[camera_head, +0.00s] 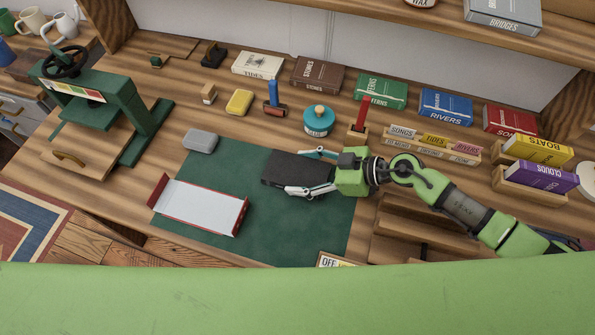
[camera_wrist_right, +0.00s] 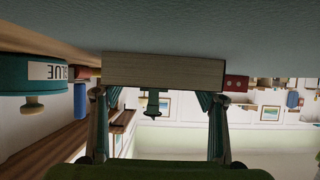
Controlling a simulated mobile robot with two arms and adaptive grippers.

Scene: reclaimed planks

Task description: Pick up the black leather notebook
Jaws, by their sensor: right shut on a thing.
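The black leather notebook (camera_head: 283,168) is on or just above the green mat (camera_head: 300,235), in the middle of the bench. My right gripper (camera_head: 298,171) comes in from the right and is shut on the notebook, with one finger along each long side. In the right wrist view, the pale page edge of the notebook (camera_wrist_right: 165,70) lies between the fingers, close to the mat. I cannot tell whether the notebook touches the mat. My left gripper is not in view.
A white tray with red ends (camera_head: 203,204) lies left of the notebook. A grey block (camera_head: 200,141) sits at the mat's corner. A teal glue pot (camera_head: 318,121) stands behind the gripper; several books line the back. A green press (camera_head: 105,105) stands left. The front mat is clear.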

